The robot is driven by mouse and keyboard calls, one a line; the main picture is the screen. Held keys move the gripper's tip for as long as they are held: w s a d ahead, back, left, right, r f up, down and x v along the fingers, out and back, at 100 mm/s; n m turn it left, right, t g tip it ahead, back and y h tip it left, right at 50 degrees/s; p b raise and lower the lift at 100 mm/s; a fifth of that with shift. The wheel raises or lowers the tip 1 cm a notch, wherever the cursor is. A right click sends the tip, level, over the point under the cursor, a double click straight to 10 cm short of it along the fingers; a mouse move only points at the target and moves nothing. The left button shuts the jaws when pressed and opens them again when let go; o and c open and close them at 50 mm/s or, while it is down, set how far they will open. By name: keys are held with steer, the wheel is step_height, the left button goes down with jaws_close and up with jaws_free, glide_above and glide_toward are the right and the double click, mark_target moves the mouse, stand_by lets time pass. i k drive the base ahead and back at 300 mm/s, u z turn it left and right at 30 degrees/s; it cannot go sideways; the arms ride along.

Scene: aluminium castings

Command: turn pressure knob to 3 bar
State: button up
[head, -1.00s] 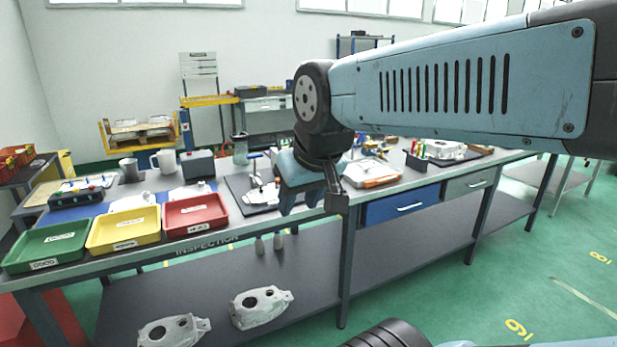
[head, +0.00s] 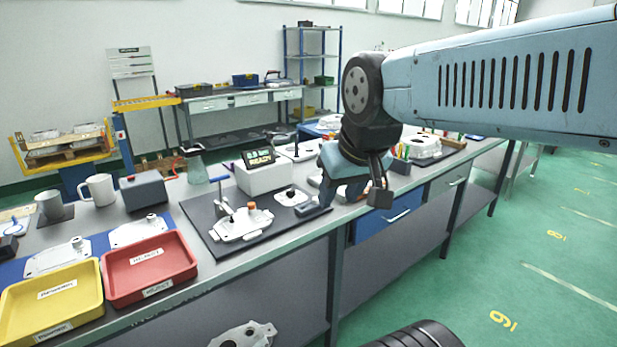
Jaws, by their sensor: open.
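A white box with a dark display (head: 260,158) stands at the back of the bench, with small lit text that seems to include "READY". A small pale plate with a dark knob-like part (head: 291,194) lies in front of it on the dark mat. I cannot tell whether this is the pressure knob, and no bar scale is readable. My gripper (head: 348,203) is open and empty, over the bench's front edge to the right of the plate. It points down and hides part of the bench behind it.
A casting (head: 240,222) with an upright clamp lies on the dark mat (head: 205,222). The red tray (head: 148,266) and yellow tray (head: 50,300) stand at the left front. A grey box with a red button (head: 143,190) and a white mug (head: 99,189) stand behind them.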

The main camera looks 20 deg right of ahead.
mark_target(291, 193)
steer(key=z, duration=0.35)
steer(key=i, duration=0.85)
steer(key=z, duration=0.25)
